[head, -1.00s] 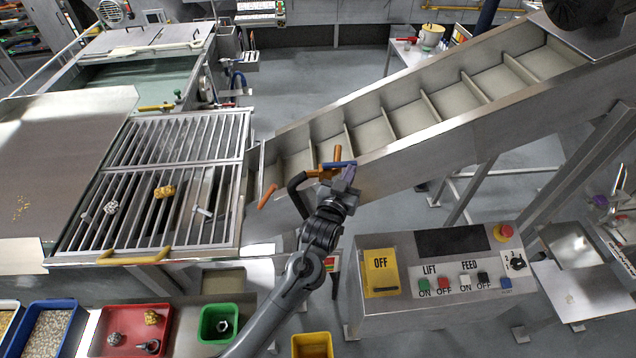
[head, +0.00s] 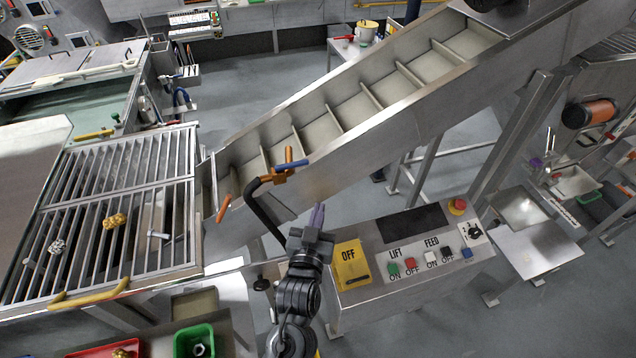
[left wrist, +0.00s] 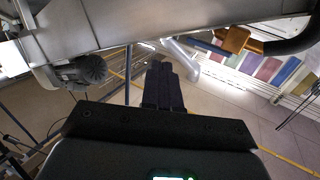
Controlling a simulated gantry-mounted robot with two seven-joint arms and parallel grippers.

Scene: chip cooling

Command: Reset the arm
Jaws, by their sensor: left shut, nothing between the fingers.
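My left gripper (head: 317,216) is in the middle of the head view, its dark arm coming up from the bottom edge. Its fingers are together and hold nothing. They point up toward the side of the inclined conveyor, below and to the right of the orange valve (head: 283,177) with its blue handle (head: 291,164), and apart from it. In the left wrist view the closed fingers (left wrist: 163,85) show at the centre, and the orange valve (left wrist: 235,40) is at the upper right. My right gripper is not in view.
The inclined conveyor (head: 380,132) rises to the upper right. A black hose (head: 262,215) runs down from the valve, left of my gripper. The control box (head: 405,282) with its yellow OFF sign (head: 351,263) stands close on the right. The slatted grate (head: 90,240) lies at the left.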

